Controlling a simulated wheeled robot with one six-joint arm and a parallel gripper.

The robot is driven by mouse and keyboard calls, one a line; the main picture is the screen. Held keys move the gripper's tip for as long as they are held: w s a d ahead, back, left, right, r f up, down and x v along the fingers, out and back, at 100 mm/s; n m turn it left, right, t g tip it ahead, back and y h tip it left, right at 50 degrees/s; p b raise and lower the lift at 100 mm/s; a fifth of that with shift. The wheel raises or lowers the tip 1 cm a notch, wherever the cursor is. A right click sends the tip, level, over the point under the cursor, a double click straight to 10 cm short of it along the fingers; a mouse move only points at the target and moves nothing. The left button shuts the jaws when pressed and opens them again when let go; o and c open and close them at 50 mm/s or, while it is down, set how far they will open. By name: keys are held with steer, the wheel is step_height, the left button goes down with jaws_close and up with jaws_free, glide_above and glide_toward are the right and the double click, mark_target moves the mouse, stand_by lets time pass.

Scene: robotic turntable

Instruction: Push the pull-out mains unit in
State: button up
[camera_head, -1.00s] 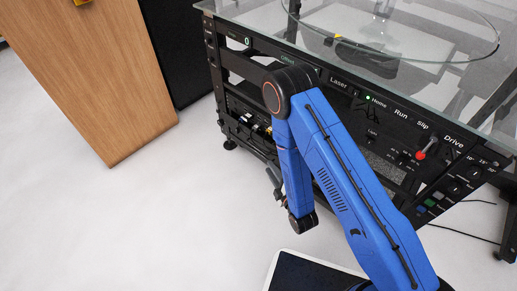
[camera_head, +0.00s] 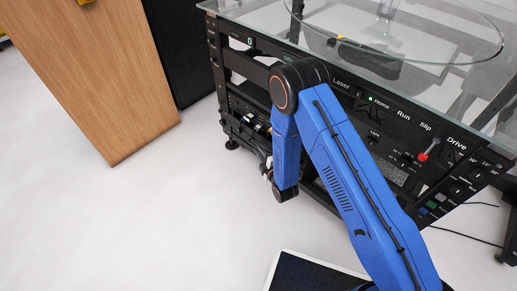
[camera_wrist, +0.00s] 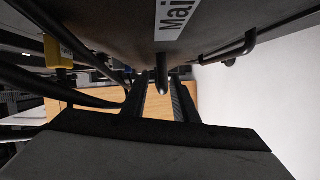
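The pull-out mains unit shows in the wrist view as a dark panel (camera_wrist: 115,22) with a white label reading "Mai", cut off by the frame edge. A black bar handle (camera_wrist: 232,47) sticks out from it at right. In the head view its cabled part (camera_head: 252,122) sits low at the left of the black rack, partly behind my arm. My gripper (camera_wrist: 160,88) has two dark fingers apart, with a gap between them. A dark rounded peg (camera_wrist: 162,75) shows in line with that gap; I cannot tell whether the fingers touch it. In the head view my arm mostly hides the gripper.
The black rack (camera_head: 318,100) carries a glass top and a front panel with switches and a red-knobbed lever (camera_head: 428,149). A yellow connector (camera_wrist: 58,52) with black cables lies left of my fingers. A wooden panel (camera_head: 105,75) stands at left. The white floor between is clear.

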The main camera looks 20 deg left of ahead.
jaws_close()
stand_by(1.5)
